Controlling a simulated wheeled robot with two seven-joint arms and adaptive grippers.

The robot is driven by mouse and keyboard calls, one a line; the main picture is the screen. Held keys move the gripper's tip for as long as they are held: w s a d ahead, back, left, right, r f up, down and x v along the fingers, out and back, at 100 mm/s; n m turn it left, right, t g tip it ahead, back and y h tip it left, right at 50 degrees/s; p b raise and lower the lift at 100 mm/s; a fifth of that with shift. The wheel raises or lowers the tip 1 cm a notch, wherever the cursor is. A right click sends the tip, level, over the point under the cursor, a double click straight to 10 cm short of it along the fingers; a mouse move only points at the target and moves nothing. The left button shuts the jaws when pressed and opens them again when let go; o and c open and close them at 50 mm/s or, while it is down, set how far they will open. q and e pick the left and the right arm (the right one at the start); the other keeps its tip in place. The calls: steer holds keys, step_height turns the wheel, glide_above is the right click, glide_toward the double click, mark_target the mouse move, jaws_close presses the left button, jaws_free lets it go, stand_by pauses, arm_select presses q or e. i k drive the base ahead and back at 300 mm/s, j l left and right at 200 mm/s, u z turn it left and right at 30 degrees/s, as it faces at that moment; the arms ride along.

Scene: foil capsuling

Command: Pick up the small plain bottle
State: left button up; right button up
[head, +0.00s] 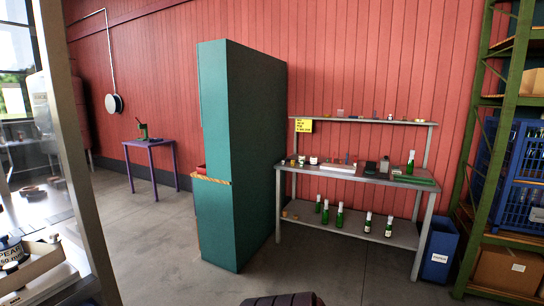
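Several green bottles stand upright on the low shelf of a grey workbench across the room. Toward the left of the row are a bottle (318,204), another (326,212) and a third (340,216). Further right, a bottle (368,223) and another (389,227) show white patches that look like labels. One more green bottle (410,163) stands on the bench top at the right. They are too small here to tell which is the small plain one.
The workbench (345,176) carries small items. A tall teal cabinet (240,160) stands left of it. A blue bin (440,249) and a green rack (496,120) stand to its right. A purple table (150,143) is at the back left. Floor before the bench is clear.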

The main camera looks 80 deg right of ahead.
mark_target(409, 170)
steer(key=z, duration=3.85)
steer(key=i+z, duration=0.35)
steer(key=i, duration=0.75)
steer(key=i+l, duration=0.05)
steer(key=l, duration=0.05)
